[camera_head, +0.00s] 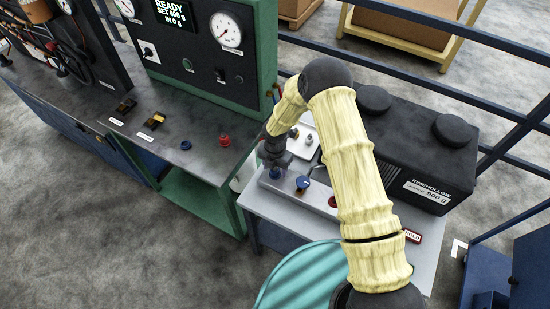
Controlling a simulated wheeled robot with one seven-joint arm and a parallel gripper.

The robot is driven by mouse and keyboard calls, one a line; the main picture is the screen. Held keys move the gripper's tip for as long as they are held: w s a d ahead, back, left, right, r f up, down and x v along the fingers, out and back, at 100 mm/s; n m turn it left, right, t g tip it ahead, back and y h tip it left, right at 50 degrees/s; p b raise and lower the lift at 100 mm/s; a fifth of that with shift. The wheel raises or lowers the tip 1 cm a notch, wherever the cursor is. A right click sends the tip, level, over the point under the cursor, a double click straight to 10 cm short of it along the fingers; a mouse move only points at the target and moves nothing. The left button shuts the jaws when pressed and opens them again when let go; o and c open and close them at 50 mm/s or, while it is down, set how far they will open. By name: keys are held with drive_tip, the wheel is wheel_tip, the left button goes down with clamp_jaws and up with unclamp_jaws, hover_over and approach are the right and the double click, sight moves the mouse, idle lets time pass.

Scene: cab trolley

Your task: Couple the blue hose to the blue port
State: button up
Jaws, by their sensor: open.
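My gripper (274,160) is a small dark shape at the end of my yellow-sleeved arm, pointing down over the pale block on the grey trolley. It is open. A blue fitting (275,174) shows right below it; whether the fingers are around it or only above it I cannot tell. A second blue piece (303,184) with a thin grey stem stands just to the right on the same block. A blue round fitting (186,145) sits on the dark bench top to the left. Which of these is the hose end and which the port is not clear.
A red fitting (225,140) stands on the bench, another red piece (333,202) on the trolley beside my arm. A black labelled box (428,168) fills the trolley's right side. A green gauge panel (190,85) rises behind the bench; blue rails (400,68) run behind.

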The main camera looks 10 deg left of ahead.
wheel_tip(320, 180, up, 17)
drive_tip(key=b, duration=0.3)
drive_tip(key=shift+b, duration=0.4)
drive_tip(key=shift+o, duration=0.4)
drive_tip(key=shift+r, duration=0.1)
drive_tip(key=o, duration=0.9)
wheel_tip(320, 180, up, 9)
drive_tip(key=p, duration=0.8)
drive_tip(key=shift+p, duration=0.3)
